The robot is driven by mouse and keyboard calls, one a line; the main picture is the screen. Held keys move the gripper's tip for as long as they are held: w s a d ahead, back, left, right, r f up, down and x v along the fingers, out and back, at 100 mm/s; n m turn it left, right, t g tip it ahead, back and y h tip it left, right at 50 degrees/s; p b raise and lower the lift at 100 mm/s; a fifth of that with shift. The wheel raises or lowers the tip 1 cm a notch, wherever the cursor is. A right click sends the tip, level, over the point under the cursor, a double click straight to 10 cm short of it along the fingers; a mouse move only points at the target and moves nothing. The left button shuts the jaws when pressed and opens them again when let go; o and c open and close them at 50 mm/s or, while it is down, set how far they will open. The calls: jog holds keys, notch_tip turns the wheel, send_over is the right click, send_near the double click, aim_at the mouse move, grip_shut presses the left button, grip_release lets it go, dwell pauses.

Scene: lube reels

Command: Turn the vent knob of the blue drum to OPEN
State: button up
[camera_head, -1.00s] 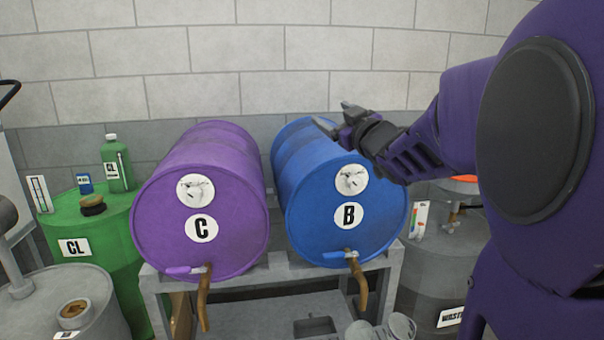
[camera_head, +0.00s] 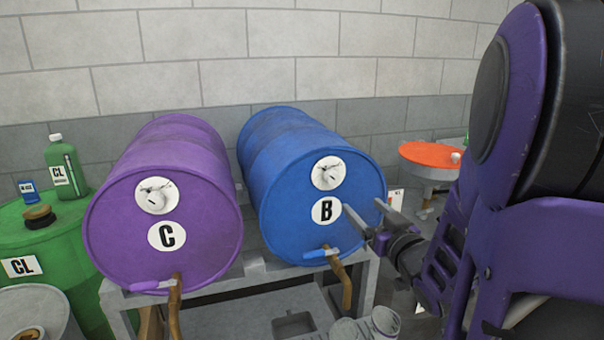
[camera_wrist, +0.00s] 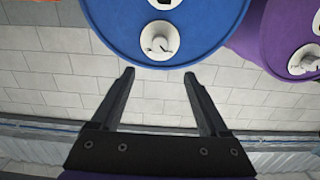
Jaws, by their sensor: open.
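The blue drum (camera_head: 285,210) lies on its side on a rack, its round end facing me. Its vent knob (camera_head: 328,173) sits on a white disc above the letter B label; the knob's marks are too small to read. The drum (camera_wrist: 195,28) and the knob (camera_wrist: 160,43) also show at the top of the wrist view. My gripper (camera_head: 364,210) is open and empty, in front of the drum's lower right side in the head view. In the wrist view its fingers (camera_wrist: 159,74) are spread, with the knob beyond the gap between them.
The purple drum C (camera_head: 200,225), with a similar knob (camera_head: 156,196), lies close at the left on the same rack. A tap with a blue handle (camera_head: 322,252) sticks out below label B. Grey cups (camera_head: 362,330) stand below. An orange-topped drum (camera_head: 430,155) stands at the right.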

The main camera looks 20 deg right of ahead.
aim_at(335, 178)
jog(key=w, duration=1)
jog(key=w+p, duration=0.1)
jog(key=w, duration=0.5)
jog(key=shift+a, duration=0.3)
jog(key=shift+s, duration=0.1)
grip_shut()
